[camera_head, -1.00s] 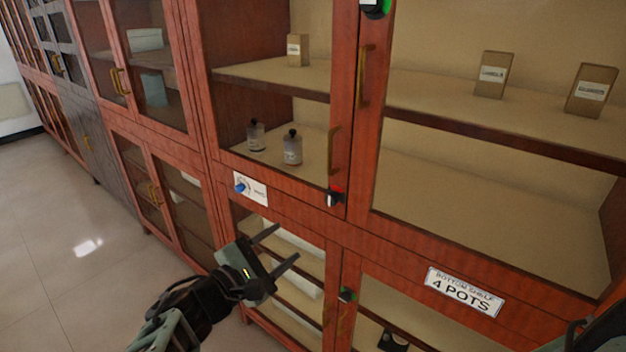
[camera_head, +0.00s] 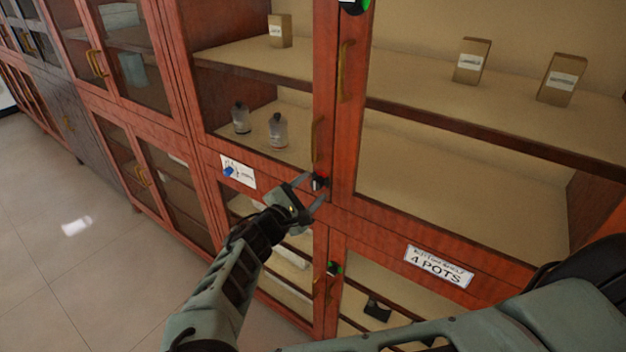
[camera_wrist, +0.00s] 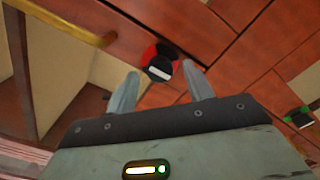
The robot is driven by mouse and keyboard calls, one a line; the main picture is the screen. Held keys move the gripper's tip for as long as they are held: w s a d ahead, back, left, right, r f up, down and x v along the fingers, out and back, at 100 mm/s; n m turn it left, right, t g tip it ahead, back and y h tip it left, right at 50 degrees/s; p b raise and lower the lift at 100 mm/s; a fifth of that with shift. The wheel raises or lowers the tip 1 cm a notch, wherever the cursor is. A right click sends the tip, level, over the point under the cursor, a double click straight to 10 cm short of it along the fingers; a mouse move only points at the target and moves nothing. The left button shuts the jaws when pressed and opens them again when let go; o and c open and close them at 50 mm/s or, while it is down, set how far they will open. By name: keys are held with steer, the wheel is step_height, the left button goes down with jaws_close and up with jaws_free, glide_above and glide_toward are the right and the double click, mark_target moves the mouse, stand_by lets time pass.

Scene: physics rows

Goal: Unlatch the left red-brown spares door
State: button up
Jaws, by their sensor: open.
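The left red-brown door (camera_head: 262,150) is a glazed upper cabinet door with a brass handle (camera_head: 317,143), and it looks shut. Its latch (camera_head: 320,183), black and white with red, sits at the door's lower right corner. My gripper (camera_head: 312,188) is open at the latch. In the wrist view the latch (camera_wrist: 160,67) shows just beyond and between the spread fingertips (camera_wrist: 162,80); I cannot tell whether they touch it. The brass handle also shows at the upper left of the wrist view (camera_wrist: 65,24). In the head view the fingers partly cover the latch.
A green-marked latch (camera_head: 333,268) sits on the lower doors, and another (camera_head: 354,5) at the top. A label with a blue picture (camera_head: 238,171) and a "4 POTS" sign (camera_head: 439,266) are on the frame. Bottles (camera_head: 277,130) stand behind the left glass. Floor is clear at left.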

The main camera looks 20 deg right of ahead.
steer(key=shift+x, duration=0.8)
steer(key=c, duration=1)
steer(key=shift+o, duration=0.2)
